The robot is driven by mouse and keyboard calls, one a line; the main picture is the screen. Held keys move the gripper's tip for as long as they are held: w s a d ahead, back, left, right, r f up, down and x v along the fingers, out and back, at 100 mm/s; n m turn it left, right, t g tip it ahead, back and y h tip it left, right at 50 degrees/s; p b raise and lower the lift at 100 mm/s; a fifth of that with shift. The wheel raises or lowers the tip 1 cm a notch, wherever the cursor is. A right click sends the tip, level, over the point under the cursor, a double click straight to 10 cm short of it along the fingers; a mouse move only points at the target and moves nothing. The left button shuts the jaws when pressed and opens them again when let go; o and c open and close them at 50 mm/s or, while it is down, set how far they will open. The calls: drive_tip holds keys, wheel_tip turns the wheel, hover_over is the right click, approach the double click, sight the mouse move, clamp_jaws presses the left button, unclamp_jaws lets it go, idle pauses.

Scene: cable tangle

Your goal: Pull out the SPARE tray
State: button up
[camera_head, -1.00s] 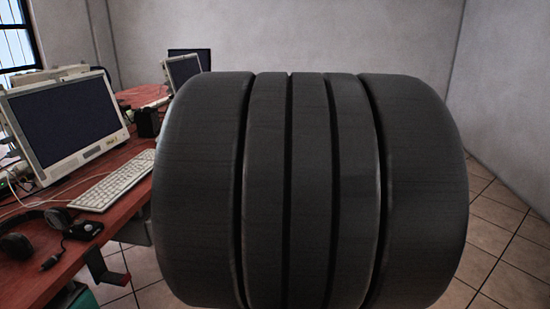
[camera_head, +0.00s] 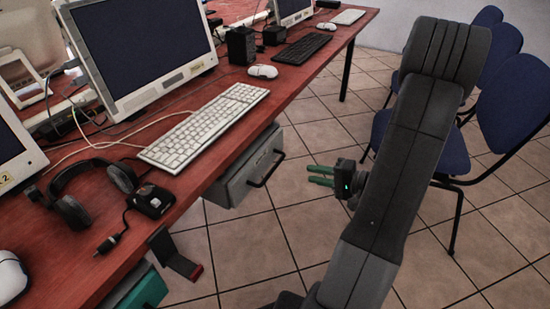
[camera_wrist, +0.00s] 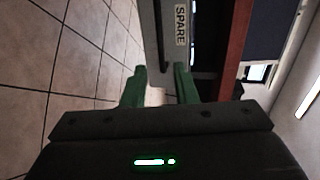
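The SPARE tray is a grey box (camera_head: 236,184) under the desk's front edge, with a black bar handle (camera_head: 268,168) on its front. In the wrist view its grey front (camera_wrist: 170,52) is ahead and shows the SPARE label (camera_wrist: 181,25). My gripper (camera_head: 312,175) has green fingers and is to the right of the handle in the head view, apart from it. In the wrist view my gripper (camera_wrist: 160,70) is open, with nothing held between its fingers. The inside of the tray is hidden.
The red desk (camera_head: 215,150) holds a keyboard (camera_head: 203,125), headphones (camera_head: 95,190) and monitors. A teal box (camera_head: 145,292) and a dark bracket (camera_head: 172,254) hang under its near edge. Blue chairs (camera_head: 512,105) stand at the right. Tiled floor is clear between.

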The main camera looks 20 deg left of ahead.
sight(275, 166)
drive_tip(key=b+x, duration=0.2)
drive_tip(key=x, duration=1.1)
drive_tip(key=shift+s+a+b, duration=0.15)
drive_tip(key=shift+a+b, duration=0.15)
clamp_jaws()
